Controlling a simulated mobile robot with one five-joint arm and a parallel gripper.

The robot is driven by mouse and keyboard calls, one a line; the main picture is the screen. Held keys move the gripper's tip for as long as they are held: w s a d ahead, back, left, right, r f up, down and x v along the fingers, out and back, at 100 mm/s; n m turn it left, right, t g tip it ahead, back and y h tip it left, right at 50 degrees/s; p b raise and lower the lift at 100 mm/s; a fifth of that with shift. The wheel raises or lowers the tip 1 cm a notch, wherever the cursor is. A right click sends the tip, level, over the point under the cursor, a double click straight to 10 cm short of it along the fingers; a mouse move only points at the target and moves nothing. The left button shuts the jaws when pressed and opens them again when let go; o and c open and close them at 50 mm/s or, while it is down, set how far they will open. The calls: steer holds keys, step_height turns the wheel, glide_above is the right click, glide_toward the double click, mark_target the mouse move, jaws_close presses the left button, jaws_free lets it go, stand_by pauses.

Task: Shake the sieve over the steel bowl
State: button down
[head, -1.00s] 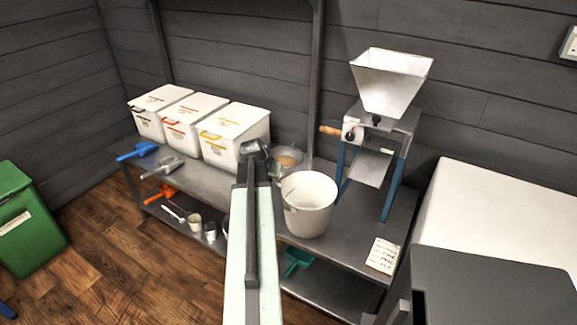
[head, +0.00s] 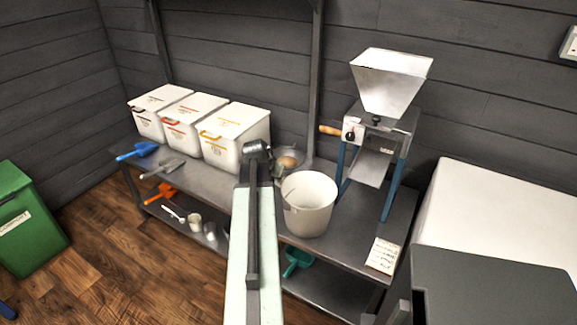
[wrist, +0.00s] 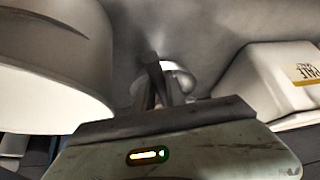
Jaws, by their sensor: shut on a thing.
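My gripper (head: 277,171) is low over the bench between the white bins and the white bucket, partly hidden by my arm in the head view. In the wrist view my gripper (wrist: 160,88) is shut on what looks like the sieve's handle. A round tan surface, seemingly the sieve (head: 288,162), shows just beyond the gripper. The grey rim around and behind it looks like the steel bowl (head: 296,152). In the wrist view a pale rounded metal shape beyond the fingers is too small and blocked to name. I cannot tell the gap between sieve and bowl.
The white bucket (head: 309,205) stands close on the right, and a lidded white bin (head: 235,137) close on the left. A grain mill (head: 385,125) stands further right. Scoops (head: 163,167) lie at the left end of the bench (head: 205,182). A paper card (head: 382,255) lies front right.

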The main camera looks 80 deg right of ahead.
steer(key=r+p, duration=0.2)
steer(key=s+r+p, duration=0.1)
steer(key=r+p, duration=0.2)
stand_by(1.8)
stand_by(0.5)
